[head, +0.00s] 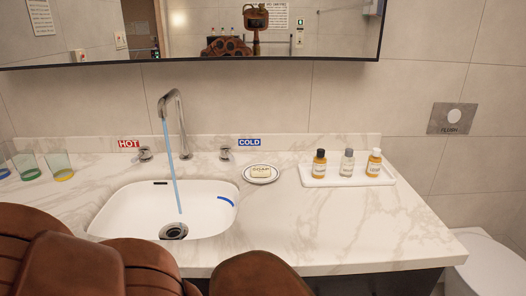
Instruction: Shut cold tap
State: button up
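The cold tap (226,153) is a small metal knob on the marble counter, right of the basin's back edge, below the blue COLD label (249,142). The hot tap (145,154) stands to the left, below the red HOT label (128,144). A curved metal spout (180,118) rises between them. A blue stream of water (171,165) runs from it into the white sink (207,207), towards the drain. Brown parts of my own arm fill the lower left and bottom middle. I cannot make out my gripper's fingertips.
A soap dish (261,179) with soap sits right of the cold tap. A white tray (338,182) with several small bottles stands farther right. Coloured glasses (58,165) stand at the far left. A mirror hangs above. A toilet (488,266) is at the lower right.

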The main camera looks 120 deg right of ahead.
aim_at(225, 150)
jog(key=z, duration=2.35)
jog(key=k, duration=0.85)
jog(key=z, duration=0.7)
jog(key=i, duration=0.5)
jog(key=u, duration=0.1)
